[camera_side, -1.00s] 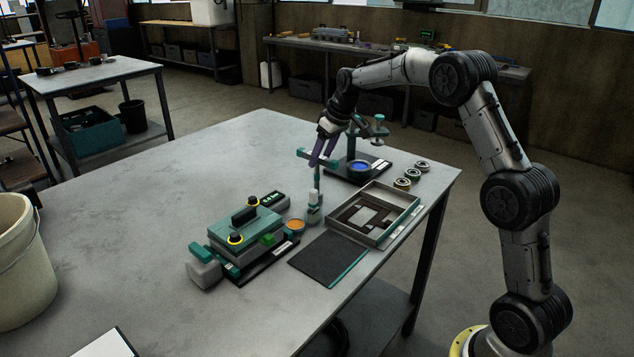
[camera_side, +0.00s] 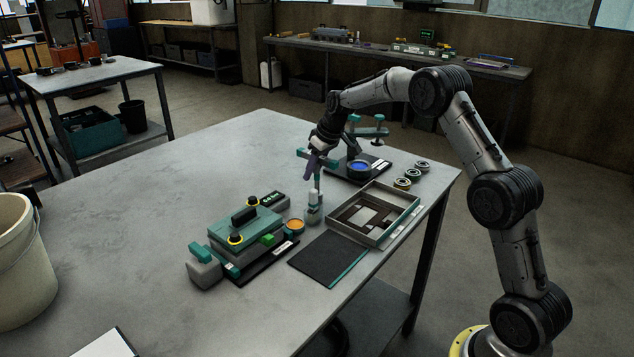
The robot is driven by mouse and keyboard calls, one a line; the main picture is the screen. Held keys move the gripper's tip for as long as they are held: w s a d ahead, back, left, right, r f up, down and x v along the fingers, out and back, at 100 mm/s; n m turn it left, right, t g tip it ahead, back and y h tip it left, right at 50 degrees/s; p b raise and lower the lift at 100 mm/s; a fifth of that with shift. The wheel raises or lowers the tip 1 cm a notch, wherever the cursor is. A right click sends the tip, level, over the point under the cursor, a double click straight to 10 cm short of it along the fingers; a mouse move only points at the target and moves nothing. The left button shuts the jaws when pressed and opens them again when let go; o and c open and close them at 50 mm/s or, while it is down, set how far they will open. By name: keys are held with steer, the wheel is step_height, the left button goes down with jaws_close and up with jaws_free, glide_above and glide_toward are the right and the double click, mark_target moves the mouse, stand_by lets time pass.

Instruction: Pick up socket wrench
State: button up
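What looks like the socket wrench (camera_side: 317,183) is a teal T-handled tool standing upright. Its lower end is in a small grey holder (camera_side: 314,214) near the table's middle. My gripper (camera_side: 311,172) points down at the tool's upper part, with its dark purple fingers overlapping the teal crossbar. The fingers hide part of the handle. I cannot tell whether they touch it or are closed around it.
A teal-and-grey device (camera_side: 247,229) stands left of the holder, with an orange-topped cup (camera_side: 295,226) between. A stand with a blue disc (camera_side: 359,166) is behind.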

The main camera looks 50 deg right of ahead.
jaws_close()
steer(key=shift+r, duration=0.1)
stand_by(1.0)
